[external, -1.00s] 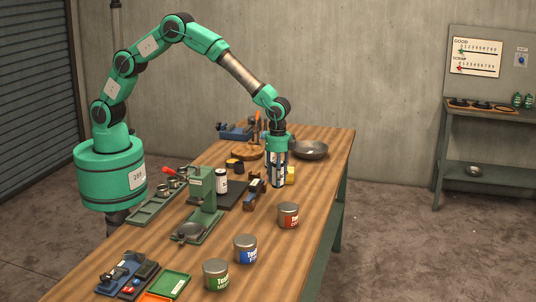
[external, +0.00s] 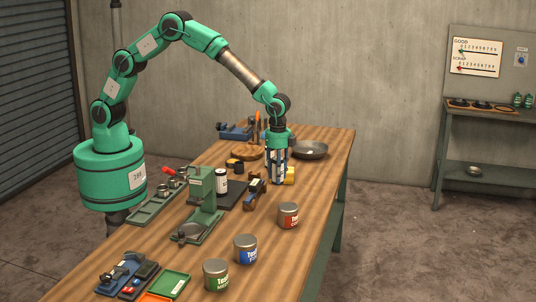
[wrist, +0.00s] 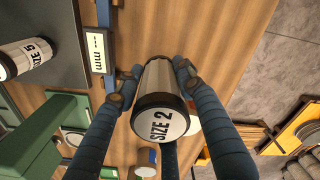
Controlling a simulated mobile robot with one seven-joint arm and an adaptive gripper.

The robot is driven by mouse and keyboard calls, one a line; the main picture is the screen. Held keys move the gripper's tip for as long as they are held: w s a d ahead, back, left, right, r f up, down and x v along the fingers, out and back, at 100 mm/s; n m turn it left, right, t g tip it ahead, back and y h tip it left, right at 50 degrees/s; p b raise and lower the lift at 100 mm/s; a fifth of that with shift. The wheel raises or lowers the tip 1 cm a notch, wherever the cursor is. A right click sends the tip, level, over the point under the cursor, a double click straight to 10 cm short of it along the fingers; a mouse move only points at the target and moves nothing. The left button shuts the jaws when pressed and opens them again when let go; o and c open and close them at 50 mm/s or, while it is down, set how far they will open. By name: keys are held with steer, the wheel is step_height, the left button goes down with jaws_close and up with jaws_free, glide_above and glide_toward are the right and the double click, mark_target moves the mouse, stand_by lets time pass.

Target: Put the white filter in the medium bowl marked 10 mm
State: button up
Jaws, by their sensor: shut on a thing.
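My gripper (wrist: 158,72) is shut on a cylinder marked SIZE 2 (wrist: 162,122), with a pale body and dark rim, between its blue-grey fingers. In the external view my gripper (external: 278,181) is upright over the table, left of the yellow block. I cannot pick out a white filter for certain; a pale rounded edge (wrist: 194,126) shows beside the cylinder's end.
A display marked mm (wrist: 98,52) is close to the left finger. A green press (external: 202,195) and several paint-like tins, one red-labelled (external: 288,216), stand nearer. The table's right side is mostly clear.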

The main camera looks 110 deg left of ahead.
steer(key=shift+r, duration=0.65)
step_height(320, 180, up, 4)
steer(key=shift+f, duration=0.15)
steer(key=s+a+n+p, duration=0.25)
steer(key=s+a, duration=0.25)
steer(key=a, duration=1.1)
steer(key=s+a+n+p, duration=0.1)
steer(key=s+a+n, duration=0.3)
steer(key=a, duration=1.1)
steer(key=s+a+n+p, duration=0.1)
steer(key=s+a+n, duration=0.3)
steer(key=a, duration=1.2)
step_height(320, 180, down, 8)
steer(key=s+m, duration=0.1)
steer(key=shift+s, duration=0.15)
steer(key=shift+a, duration=0.1)
steer(key=shift+w+a+f+p, duration=0.15)
steer(key=shift+w+a+f, duration=0.1)
steer(key=shift+w+a, duration=1.6)
steer(key=shift+w+a+f+p, duration=0.25)
steer(key=shift+w+a, duration=0.85)
steer(key=shift+w, duration=1.5)
steer(key=shift+w+a+f+p, duration=0.1)
steer(key=shift+w+a+f, duration=0.2)
steer(key=shift+w+a, duration=1.55)
